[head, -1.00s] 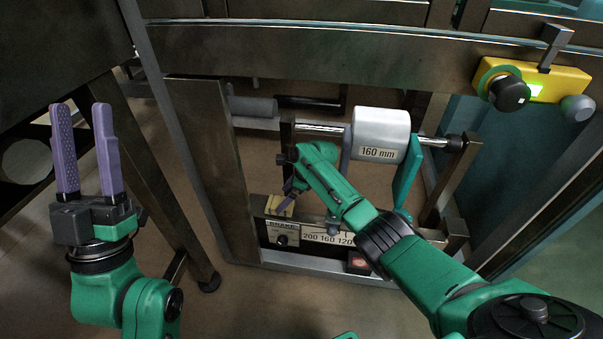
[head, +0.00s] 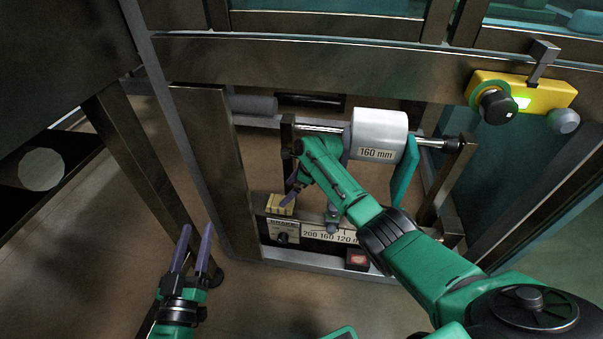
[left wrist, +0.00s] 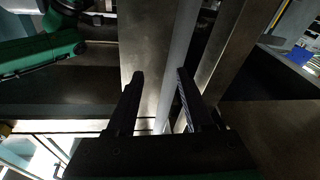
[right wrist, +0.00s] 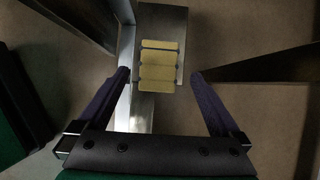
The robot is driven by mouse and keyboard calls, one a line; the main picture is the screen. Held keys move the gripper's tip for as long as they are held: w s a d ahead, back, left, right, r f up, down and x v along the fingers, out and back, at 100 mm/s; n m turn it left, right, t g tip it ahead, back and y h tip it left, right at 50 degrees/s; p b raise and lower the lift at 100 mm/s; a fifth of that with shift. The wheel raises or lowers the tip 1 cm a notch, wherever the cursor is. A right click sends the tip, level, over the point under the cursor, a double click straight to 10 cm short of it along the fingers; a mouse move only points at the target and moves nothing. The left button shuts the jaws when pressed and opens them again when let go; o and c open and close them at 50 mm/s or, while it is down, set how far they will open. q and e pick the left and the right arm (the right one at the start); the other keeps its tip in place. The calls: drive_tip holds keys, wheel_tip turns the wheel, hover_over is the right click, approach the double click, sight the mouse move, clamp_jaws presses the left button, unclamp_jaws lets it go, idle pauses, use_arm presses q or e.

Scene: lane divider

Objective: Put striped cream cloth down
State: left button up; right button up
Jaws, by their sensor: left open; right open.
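The striped cream cloth (head: 281,203) is a small yellowish folded pad with dark stripes, lying on the left end of the ledge above the scale panel. It also shows in the right wrist view (right wrist: 158,66), flat on a narrow metal surface. My right gripper (head: 292,190) is just above it, partly hidden by its own arm. In the right wrist view its fingers (right wrist: 160,74) are wide apart, with clear gaps on both sides of the cloth. My left gripper (head: 197,230) is open and empty, low at the left; its fingers (left wrist: 160,74) also show in the left wrist view.
A white roller marked 160 mm (head: 379,131) sits on a bar behind my right arm. The scale panel (head: 318,232) is below it. A yellow control box (head: 545,95) with knobs is at upper right. A metal post (head: 215,170) stands between my left gripper and the cloth.

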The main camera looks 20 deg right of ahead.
drive_tip(key=shift+s+d+r+p, duration=0.15)
drive_tip(key=shift+d+r+p, duration=0.15)
drive_tip(key=shift+r+p, duration=0.2)
drive_tip(key=p+v, duration=0.5)
drive_tip(key=v, duration=0.2)
drive_tip(key=s+a+f+n+t, duration=0.4)
drive_tip(key=s+a+f+n, duration=0.5)
drive_tip(key=s+f+n, duration=0.5)
use_arm(q)
drive_tip(key=s+d+f+g, duration=0.1)
drive_tip(key=s+f+g, duration=0.6)
drive_tip(key=s+f, duration=0.4)
drive_tip(key=shift+y, duration=0.4)
use_arm(e)
drive_tip(key=s+a+r+n+t+y, duration=0.2)
drive_tip(key=s+a+r+n+t, duration=0.2)
drive_tip(key=s+a+r+n, duration=0.3)
drive_tip(key=s+r+n, duration=0.3)
drive_tip(key=s+n, duration=0.1)
drive_tip(key=n, duration=0.1)
drive_tip(key=shift+s, duration=0.2)
